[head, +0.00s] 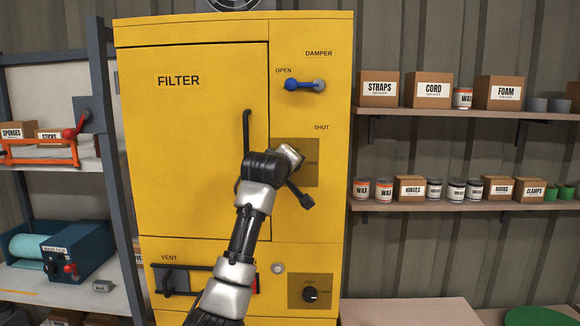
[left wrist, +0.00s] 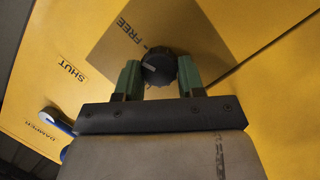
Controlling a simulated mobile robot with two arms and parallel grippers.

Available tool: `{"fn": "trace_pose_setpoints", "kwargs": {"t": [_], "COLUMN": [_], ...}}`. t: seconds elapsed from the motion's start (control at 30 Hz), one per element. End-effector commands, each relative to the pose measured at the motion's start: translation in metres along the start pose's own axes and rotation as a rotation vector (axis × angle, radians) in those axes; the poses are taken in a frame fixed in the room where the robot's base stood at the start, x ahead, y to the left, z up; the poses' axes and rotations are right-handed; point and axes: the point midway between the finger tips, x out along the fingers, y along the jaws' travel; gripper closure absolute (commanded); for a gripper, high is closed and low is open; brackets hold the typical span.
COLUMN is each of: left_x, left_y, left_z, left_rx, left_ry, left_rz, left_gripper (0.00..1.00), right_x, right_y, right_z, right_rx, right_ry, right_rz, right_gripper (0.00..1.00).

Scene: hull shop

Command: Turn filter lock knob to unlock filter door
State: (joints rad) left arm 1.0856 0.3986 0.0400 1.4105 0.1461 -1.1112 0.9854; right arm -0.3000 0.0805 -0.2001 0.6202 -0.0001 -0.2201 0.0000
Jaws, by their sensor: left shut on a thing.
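A round black knob (left wrist: 158,66) with a pale pointer mark sits on a brown plate in the left wrist view; "FREE" is printed on the plate beside it. My left gripper (left wrist: 159,78) is shut on the knob, one green-padded finger on each side. In the head view the gripper (head: 293,157) is in front of the brown plate (head: 310,174) and hides the knob. The filter door (head: 190,205), marked "FILTER", lies flush in the yellow cabinet, left of the plate, with a dark vertical handle (head: 246,130). My right gripper is not in view.
A blue damper lever (head: 304,85) sits above the plate, pointing at "OPEN". Below are a vent handle (head: 172,281), a pale round button (head: 278,268) and another black knob (head: 310,294). Shelves (head: 460,206) with boxes and tins stand right; a left rack holds more supplies.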

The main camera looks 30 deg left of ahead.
Motion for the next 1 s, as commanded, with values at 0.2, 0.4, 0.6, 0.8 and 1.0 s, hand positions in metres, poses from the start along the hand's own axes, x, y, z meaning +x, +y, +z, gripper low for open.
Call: {"fn": "trace_pose_setpoints", "kwargs": {"t": [0.2,0.4,0.6,0.8,1.0], "left_x": [0.0013,0.0016,0.0016,0.0017,0.0018], "left_y": [-0.0010,-0.0010,-0.0006,-0.0007,-0.0009], "left_z": [0.0026,0.0032,0.0036,0.0038,0.0040], "left_rx": [0.156,0.252,0.302,0.319,0.320], "left_ry": [-0.014,-0.019,-0.023,-0.024,-0.025], "left_rz": [-0.058,-0.091,-0.108,-0.113,-0.114], "left_gripper": [0.85,0.85,0.85,0.85,0.85], "right_x": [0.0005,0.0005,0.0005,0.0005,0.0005], "right_y": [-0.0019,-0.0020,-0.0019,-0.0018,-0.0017], "right_z": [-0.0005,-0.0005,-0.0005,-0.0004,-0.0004], "right_rx": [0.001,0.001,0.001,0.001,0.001], "right_ry": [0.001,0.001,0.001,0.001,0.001], "right_rz": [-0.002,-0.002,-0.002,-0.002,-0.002], "right_gripper": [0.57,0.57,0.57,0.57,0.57]}}
